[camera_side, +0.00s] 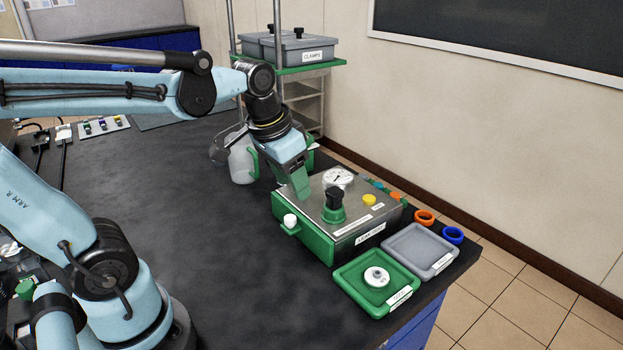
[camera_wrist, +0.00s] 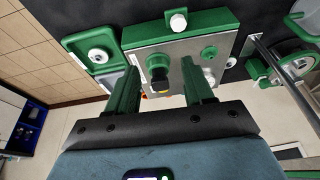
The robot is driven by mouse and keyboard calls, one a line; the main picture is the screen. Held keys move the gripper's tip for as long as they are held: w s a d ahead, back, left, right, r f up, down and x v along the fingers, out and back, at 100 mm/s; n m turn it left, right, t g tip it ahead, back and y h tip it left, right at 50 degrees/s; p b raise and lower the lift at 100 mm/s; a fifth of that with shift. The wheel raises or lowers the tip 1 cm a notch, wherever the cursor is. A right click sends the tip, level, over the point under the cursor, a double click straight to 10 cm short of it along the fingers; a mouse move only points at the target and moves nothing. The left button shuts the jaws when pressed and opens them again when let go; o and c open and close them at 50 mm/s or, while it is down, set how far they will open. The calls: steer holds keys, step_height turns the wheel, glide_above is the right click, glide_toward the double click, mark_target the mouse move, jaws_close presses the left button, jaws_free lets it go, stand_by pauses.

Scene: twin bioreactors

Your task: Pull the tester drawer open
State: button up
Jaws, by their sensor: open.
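The tester (camera_side: 352,212) is a metal-topped box with green sides, a round gauge, a black knob and a yellow button. Its green drawer front (camera_side: 290,231) with a white knob (camera_side: 291,221) is on the left side and looks close against the box. My gripper (camera_side: 301,190) points down over the tester's back left part, above and behind the white knob. In the wrist view, its two green fingers (camera_wrist: 159,68) are apart and empty, over the tester top (camera_wrist: 200,48). The white drawer knob (camera_wrist: 178,22) lies beyond the fingertips, on the green drawer front (camera_wrist: 150,32).
A green tray (camera_side: 350,273) holding a white round part and an empty grey tray (camera_side: 400,240) lie right of the tester. Orange (camera_side: 424,217) and blue rings (camera_side: 453,234) lie near the table edge. A whitish vessel (camera_side: 241,162) stands behind. The dark table (camera_side: 215,255) left of the drawer is clear.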

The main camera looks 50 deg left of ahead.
mark_target(290, 218)
steer(key=w+a+r+g, duration=0.1)
steer(key=w+a+g, duration=0.1)
steer(key=a+g, duration=0.2)
steer(key=shift+f, duration=5.8)
steer(key=shift+c, duration=0.2)
jaws_close()
